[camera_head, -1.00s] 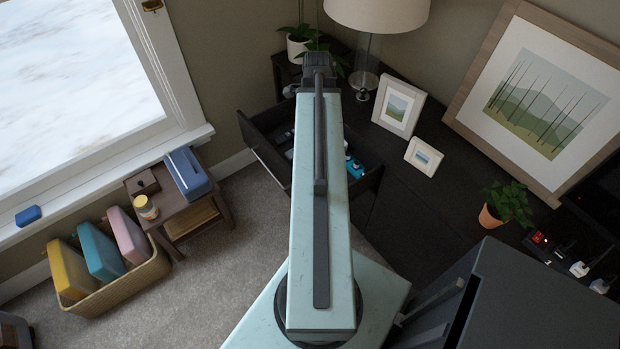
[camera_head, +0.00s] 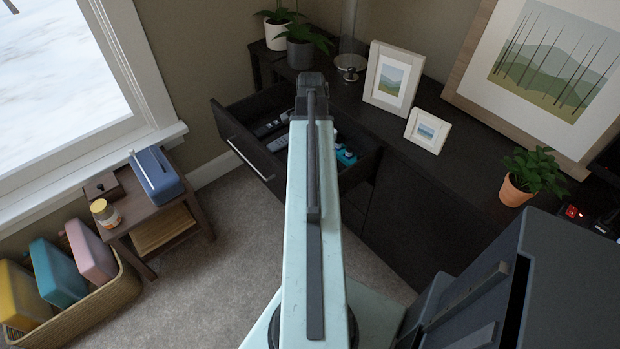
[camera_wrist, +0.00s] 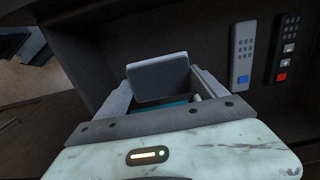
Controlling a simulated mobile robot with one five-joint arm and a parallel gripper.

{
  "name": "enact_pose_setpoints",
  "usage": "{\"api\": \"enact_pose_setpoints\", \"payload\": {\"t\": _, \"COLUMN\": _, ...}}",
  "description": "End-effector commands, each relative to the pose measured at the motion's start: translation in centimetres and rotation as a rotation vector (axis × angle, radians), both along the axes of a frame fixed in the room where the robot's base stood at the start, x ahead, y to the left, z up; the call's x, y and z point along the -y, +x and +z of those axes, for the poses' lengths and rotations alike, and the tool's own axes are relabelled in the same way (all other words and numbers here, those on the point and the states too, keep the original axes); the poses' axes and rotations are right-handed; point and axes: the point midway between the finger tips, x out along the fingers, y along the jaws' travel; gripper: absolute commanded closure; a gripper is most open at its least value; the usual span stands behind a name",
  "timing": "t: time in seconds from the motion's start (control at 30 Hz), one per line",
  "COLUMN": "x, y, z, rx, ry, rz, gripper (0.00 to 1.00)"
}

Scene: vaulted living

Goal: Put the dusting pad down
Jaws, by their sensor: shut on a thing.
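My gripper (camera_wrist: 158,88) is shut on a dark grey, rounded flat piece with a pale edge, which I take to be the dusting pad (camera_wrist: 158,78). It stands between the two pale fingers in the wrist view. A teal strip shows just below it; I cannot tell whether it is part of the pad. The gripper is over or inside the open dark drawer (camera_head: 238,140), and I cannot tell whether the pad touches its floor.
The dark cabinet top (camera_head: 440,175) carries photo frames (camera_head: 392,78) and plants (camera_head: 530,172). A side table (camera_head: 150,205) and a basket (camera_head: 85,315) stand left. Carpet between is clear.

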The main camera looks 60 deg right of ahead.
Motion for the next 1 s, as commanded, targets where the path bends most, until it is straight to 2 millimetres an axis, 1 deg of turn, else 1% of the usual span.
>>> {"api": "enact_pose_setpoints", "payload": {"t": 0.2, "x": 0.0, "y": 0.0, "z": -4.7, "rx": 0.000, "ry": 0.000, "rz": -0.001, "gripper": 0.51}}
{"api": "enact_pose_setpoints", "payload": {"t": 0.3, "x": 0.0, "y": 0.0, "z": -6.3, "rx": 0.000, "ry": 0.000, "rz": -0.001, "gripper": 0.51}}
{"api": "enact_pose_setpoints", "payload": {"t": 0.47, "x": -0.1, "y": 0.1, "z": -6.2, "rx": 0.000, "ry": 0.000, "rz": -0.001, "gripper": 0.51}}
{"api": "enact_pose_setpoints", "payload": {"t": 0.53, "x": -0.1, "y": 0.1, "z": -6.9, "rx": 0.000, "ry": 0.000, "rz": -0.001, "gripper": 0.51}}
{"api": "enact_pose_setpoints", "payload": {"t": 0.7, "x": -0.1, "y": 0.1, "z": -9.9, "rx": 0.000, "ry": 0.000, "rz": 0.000, "gripper": 0.51}}
{"api": "enact_pose_setpoints", "payload": {"t": 0.73, "x": -0.1, "y": 0.1, "z": -10.2, "rx": 0.000, "ry": 0.000, "rz": 0.000, "gripper": 0.51}}
{"api": "enact_pose_setpoints", "payload": {"t": 0.87, "x": -0.1, "y": 0.1, "z": -9.8, "rx": 0.000, "ry": 0.000, "rz": 0.000, "gripper": 0.51}}
{"api": "enact_pose_setpoints", "payload": {"t": 1.0, "x": -0.1, "y": 0.1, "z": -9.8, "rx": 0.000, "ry": 0.000, "rz": 0.000, "gripper": 0.51}}
